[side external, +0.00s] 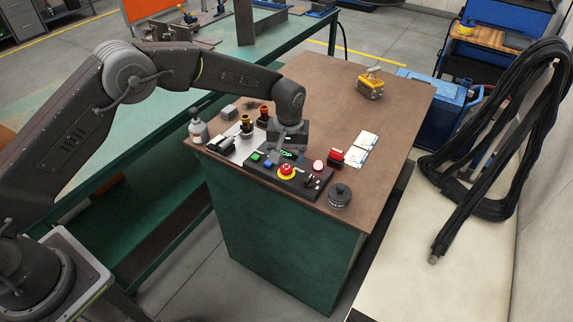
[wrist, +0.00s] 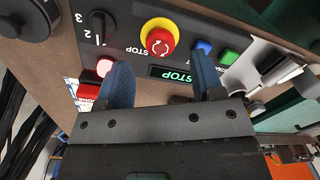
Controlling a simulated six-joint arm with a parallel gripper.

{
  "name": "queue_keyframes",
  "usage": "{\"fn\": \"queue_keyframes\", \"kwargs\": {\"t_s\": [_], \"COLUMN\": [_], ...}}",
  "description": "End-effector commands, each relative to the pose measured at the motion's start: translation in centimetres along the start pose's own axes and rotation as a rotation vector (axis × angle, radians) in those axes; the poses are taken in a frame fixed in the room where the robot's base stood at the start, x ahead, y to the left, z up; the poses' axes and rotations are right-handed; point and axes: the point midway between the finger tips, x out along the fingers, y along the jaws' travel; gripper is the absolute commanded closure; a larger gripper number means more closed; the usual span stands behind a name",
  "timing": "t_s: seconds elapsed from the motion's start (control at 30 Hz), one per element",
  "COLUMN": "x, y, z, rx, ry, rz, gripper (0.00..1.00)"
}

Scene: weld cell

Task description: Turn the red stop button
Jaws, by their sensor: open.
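The red stop button (side external: 287,169) sits on a yellow ring on a dark control panel (side external: 314,188) on the brown bench top. In the wrist view the red stop button (wrist: 160,42) shows white turning arrows and lies ahead of my fingertips, between their lines. My gripper (wrist: 160,78) is open and empty, its two blue fingers apart. In the side view my gripper (side external: 292,152) is above the panel, just behind the button, and its fingers are hard to make out. I see no contact with the button.
The panel also has a green button (wrist: 228,56), a blue button (wrist: 203,48), a lit pink button (wrist: 105,67) and a black selector (wrist: 100,22). A black round pot (side external: 340,196) stands at the right. The bench's back is mostly clear around a yellow device (side external: 371,86).

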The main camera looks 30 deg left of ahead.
Motion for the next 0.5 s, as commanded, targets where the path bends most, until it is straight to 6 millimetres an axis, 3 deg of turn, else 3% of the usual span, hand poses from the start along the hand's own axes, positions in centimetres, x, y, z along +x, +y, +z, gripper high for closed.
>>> {"fn": "queue_keyframes", "kwargs": {"t_s": [0.2,0.5], "x": [3.1,4.1], "y": [0.0,0.0], "z": [0.0,0.0], "rx": [-0.001,0.0], "ry": [-0.001,0.001], "rz": [-0.001,0.0], "gripper": [0.39,0.39]}}
